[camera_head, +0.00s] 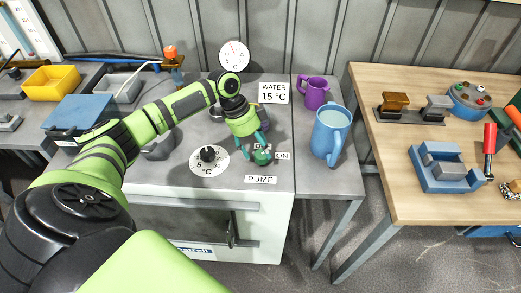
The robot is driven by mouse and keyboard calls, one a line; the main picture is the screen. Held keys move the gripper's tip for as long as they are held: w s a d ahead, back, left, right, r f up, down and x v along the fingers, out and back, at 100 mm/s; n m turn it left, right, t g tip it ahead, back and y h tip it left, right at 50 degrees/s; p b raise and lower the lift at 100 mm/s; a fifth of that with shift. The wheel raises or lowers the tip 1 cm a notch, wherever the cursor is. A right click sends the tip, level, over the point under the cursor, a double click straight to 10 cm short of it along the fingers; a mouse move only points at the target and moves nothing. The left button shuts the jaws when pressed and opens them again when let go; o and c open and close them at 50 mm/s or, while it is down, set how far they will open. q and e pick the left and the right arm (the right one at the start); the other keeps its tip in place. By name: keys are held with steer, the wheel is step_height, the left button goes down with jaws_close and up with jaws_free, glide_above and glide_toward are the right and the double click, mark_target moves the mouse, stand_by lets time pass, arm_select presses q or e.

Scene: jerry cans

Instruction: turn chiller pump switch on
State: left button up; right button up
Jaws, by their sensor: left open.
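The chiller (276,204) is a grey-topped white cabinet. Its green pump switch (262,157) sits behind the PUMP label (261,180), with an ON label (283,156) to its right. My left gripper (257,147) points down just over the switch, its teal fingers apart around or close above it. Whether the fingers touch the switch cannot be told, and the fingers partly hide it, so its setting is unclear. My right gripper is not in view.
A black temperature knob (208,155) on a white dial stands left of the switch. A blue pitcher (331,135) and purple mug (313,92) stand to the right. A round gauge (234,57) and WATER sign (273,92) stand behind. A wooden bench (400,165) is at right.

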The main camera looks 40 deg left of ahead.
arm_select(q)
steer(key=w+v, duration=0.1)
steer(key=v, duration=0.9)
steer(key=shift+s, duration=0.45)
steer(key=shift+d, duration=0.1)
